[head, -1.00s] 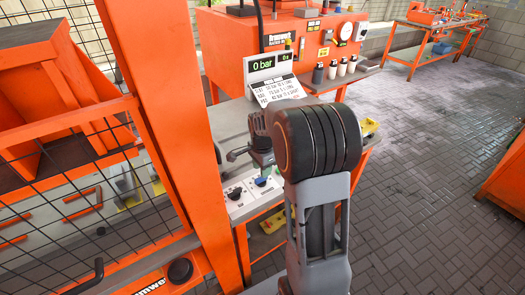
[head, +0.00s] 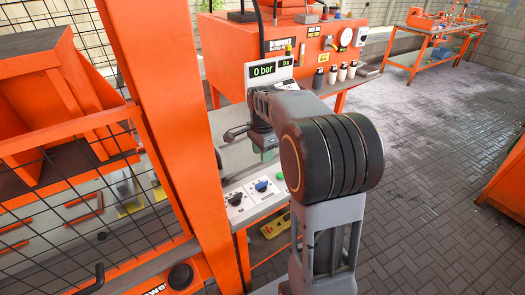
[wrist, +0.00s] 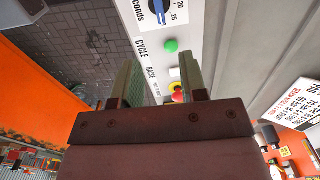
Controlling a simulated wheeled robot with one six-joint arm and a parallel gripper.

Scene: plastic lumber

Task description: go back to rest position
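My gripper (wrist: 160,75) is open in the wrist view, with two greenish finger pads set apart and nothing held between them. Beyond the fingers is a white control panel (wrist: 150,50) with a blue knob (wrist: 158,10), a green button (wrist: 171,46) and a red button (wrist: 178,97). In the head view, my arm reaches over the grey bench, and my gripper (head: 266,155) is small and partly hidden there, above and behind the panel (head: 250,199). The panel's black knob (head: 236,198) and blue knob (head: 261,186) show below it.
An orange machine (head: 230,52) with a "0 bar" display (head: 263,71) stands behind the arm. An orange post (head: 165,120) and mesh cage are close on the left. Open paved floor (head: 430,150) lies to the right, with another orange bench (head: 425,50) far back.

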